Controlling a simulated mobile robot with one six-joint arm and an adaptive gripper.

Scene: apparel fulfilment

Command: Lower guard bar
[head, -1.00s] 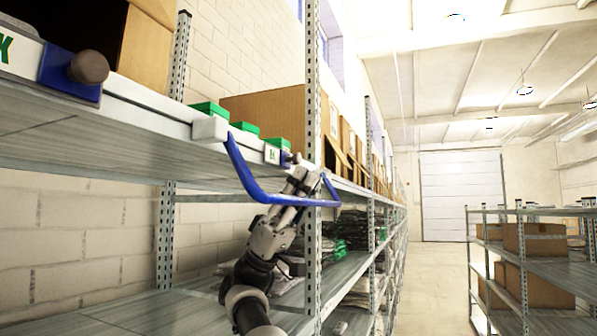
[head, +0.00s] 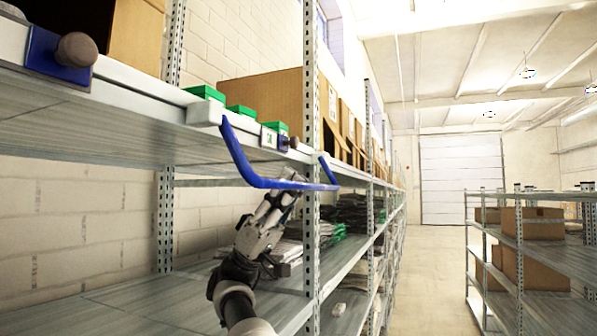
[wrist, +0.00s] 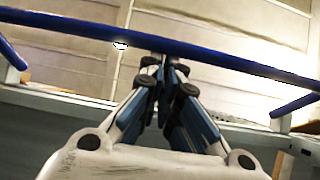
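The guard bar (head: 268,183) is a blue U-shaped bar standing out from the front edge of the upper shelf, its long side level with or slightly below that edge. In the wrist view the bar (wrist: 225,62) crosses the top of the picture, beyond my fingertips. My gripper (head: 287,180) is just under the bar, pointing up at its middle. In the wrist view the fingers of my gripper (wrist: 165,68) come together at the tips with nothing visible between them. I cannot tell whether the fingertips touch the bar.
A brown knob on a blue plate (head: 60,52) sits on the upper shelf edge at the left. A perforated shelf post (head: 311,230) stands right beside my gripper. Green-topped boxes (head: 240,111) and a cardboard box (head: 262,92) stand above. The aisle (head: 438,270) at right is clear.

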